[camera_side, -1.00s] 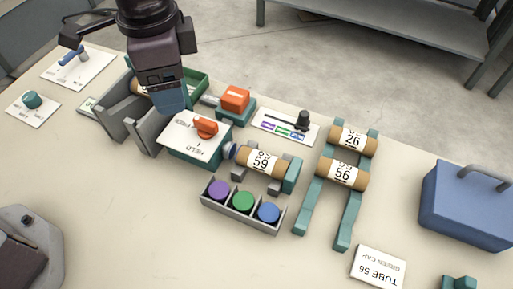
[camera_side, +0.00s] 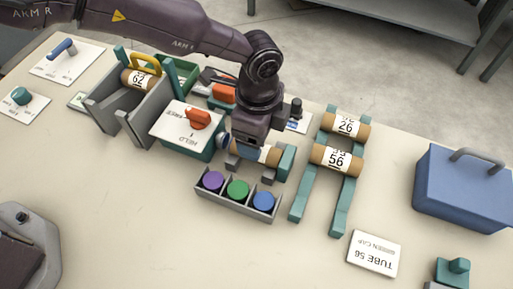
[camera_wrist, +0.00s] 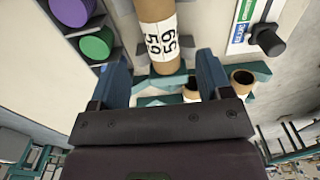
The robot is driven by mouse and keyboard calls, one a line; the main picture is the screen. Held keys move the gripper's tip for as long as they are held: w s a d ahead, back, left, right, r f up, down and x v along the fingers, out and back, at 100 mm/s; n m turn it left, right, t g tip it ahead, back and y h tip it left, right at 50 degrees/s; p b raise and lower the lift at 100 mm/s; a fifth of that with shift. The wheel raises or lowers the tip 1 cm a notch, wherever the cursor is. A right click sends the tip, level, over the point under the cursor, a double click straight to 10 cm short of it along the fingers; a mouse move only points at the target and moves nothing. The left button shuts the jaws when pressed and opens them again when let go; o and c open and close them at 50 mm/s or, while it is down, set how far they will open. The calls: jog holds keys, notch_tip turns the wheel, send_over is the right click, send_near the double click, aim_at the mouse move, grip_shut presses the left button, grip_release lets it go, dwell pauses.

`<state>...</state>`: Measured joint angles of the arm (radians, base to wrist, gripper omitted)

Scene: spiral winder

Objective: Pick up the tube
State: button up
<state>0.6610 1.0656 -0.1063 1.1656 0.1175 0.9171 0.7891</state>
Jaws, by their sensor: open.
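A brown cardboard tube with a white label, 59 (camera_side: 268,154), lies on the grey supports between the cream-topped box and a teal end block. My gripper (camera_side: 246,150) is above its left part and hides much of it. In the wrist view, my open gripper (camera_wrist: 160,75) has a finger on each side, with the tube 59 (camera_wrist: 158,30) running between and beyond them. I cannot tell whether the fingers touch it. Tubes 26 (camera_side: 346,126) and 56 (camera_side: 337,159) lie across teal rails. Tube 62 (camera_side: 138,78) lies in a grey holder at left.
A tray (camera_side: 236,203) of purple, green and blue caps stands in front of the tube. A card (camera_side: 374,254) reads TUBE 56, GREEN CAP. A cream-topped box (camera_side: 180,125) with an orange knob is left. A blue toolbox (camera_side: 465,190) stands right.

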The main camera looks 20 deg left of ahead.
aim_at(270, 156)
jog(key=shift+w+a+f, duration=0.1)
jog(key=shift+f, duration=1.45)
jog(key=shift+a+f, duration=0.1)
jog(key=shift+f, duration=1.45)
jog(key=shift+c, duration=0.5)
jog(key=c, duration=0.9)
